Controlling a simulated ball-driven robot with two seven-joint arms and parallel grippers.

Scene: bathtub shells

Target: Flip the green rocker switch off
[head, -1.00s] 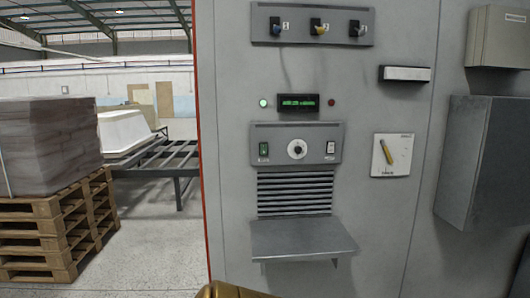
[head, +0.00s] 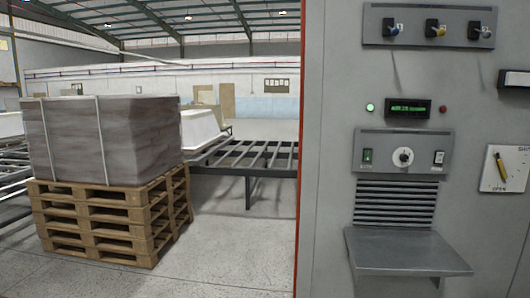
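The green rocker switch (head: 367,155) sits at the left end of a grey control panel (head: 385,139) on the front of a grey cabinet. A round white dial (head: 403,157) is in the panel's middle and a white rocker switch (head: 439,157) is at its right end. The green switch is small in view, and I cannot tell its position for sure. Neither of my grippers shows in the head view.
A grey shelf (head: 405,252) juts out below vent slats under the panel. A green-lit display (head: 408,109) is above it. A valve handle plate (head: 505,169) is at the right. A wrapped stack on wooden pallets (head: 105,220) stands left, with open floor between.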

